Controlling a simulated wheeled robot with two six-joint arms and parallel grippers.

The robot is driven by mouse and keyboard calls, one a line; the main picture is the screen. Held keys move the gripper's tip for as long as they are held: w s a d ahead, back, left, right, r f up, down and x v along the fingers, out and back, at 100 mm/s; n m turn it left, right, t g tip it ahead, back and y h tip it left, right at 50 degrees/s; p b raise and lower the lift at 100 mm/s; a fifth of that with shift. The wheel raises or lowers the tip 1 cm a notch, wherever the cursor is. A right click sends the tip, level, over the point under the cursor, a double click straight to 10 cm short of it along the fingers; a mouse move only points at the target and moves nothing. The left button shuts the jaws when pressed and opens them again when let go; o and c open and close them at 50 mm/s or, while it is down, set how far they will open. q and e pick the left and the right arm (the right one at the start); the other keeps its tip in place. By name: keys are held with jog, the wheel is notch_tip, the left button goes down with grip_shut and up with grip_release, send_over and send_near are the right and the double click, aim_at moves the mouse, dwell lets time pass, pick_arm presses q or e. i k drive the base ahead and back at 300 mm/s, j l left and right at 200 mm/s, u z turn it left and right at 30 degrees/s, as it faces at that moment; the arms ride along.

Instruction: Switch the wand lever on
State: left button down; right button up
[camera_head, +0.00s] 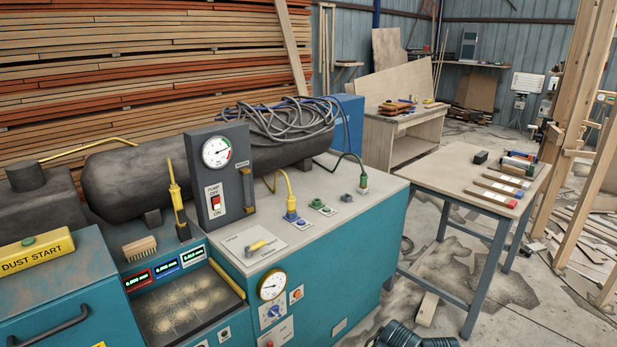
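A small lever with a yellow handle (257,246) lies on a pale labelled plate (275,239) on top of the teal cabinet. The plate's lettering is too small to read, so I cannot tell its on and off sides. A yellow wand-like handle (175,194) stands upright in a dark holder to the left of the gauge panel. I cannot tell for sure which of these the wand lever belongs to. Neither of my grippers shows in the head view.
A dark panel (229,183) with a gauge and a red PUMP OFF/ON switch stands behind the plate. A brush (139,248), hose fittings (292,217) and a DUST START bar (36,252) are nearby. A side table (462,174) stands right, across a floor gap.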

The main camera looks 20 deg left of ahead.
aim_at(181, 214)
jog(key=u, duration=1.7)
